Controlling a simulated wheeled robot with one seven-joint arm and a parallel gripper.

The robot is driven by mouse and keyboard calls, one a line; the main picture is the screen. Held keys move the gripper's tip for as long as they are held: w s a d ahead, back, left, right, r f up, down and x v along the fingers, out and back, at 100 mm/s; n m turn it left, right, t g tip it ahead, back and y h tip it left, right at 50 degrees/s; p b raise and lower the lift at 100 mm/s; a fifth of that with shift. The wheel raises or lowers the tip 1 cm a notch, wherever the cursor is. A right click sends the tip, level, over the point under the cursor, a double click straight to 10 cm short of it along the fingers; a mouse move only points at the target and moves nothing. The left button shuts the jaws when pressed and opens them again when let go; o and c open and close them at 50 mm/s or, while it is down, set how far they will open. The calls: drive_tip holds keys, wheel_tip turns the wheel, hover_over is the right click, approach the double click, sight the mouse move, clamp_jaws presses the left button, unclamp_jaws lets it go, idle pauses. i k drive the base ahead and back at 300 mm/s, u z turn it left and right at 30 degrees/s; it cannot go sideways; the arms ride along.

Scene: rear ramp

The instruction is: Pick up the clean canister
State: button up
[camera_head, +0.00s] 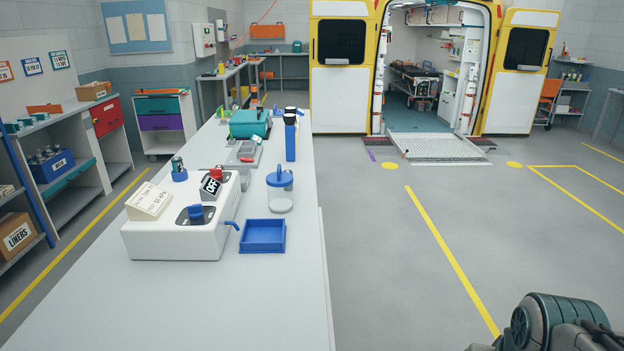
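A clear canister with a blue lid (280,190) stands upright on the long grey bench (200,305), near its right edge. It looks empty, and it is the only clear canister I can make out; I cannot tell from here how clean it is. A white suction-type unit (172,242) stands to its left, with a black OFF sign, a red knob and a blue fitting. A blue square tray (263,235) lies in front of the canister. Part of my arm shows at the lower right, over the floor, well away from the bench. My gripper is not in view.
A tall blue cylinder (290,137) and a teal case (250,123) stand farther back on the bench. A tilted card (149,201) rests on the unit. The near bench top is bare. Open floor (395,265) lies right of the bench, up to the ambulance ramp (441,148).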

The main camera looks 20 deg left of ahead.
sight(280, 190)
drive_tip(key=i, duration=3.3)
drive_tip(key=u, duration=3.05)
drive_tip(key=i, duration=0.5)
drive_tip(key=u, duration=0.05)
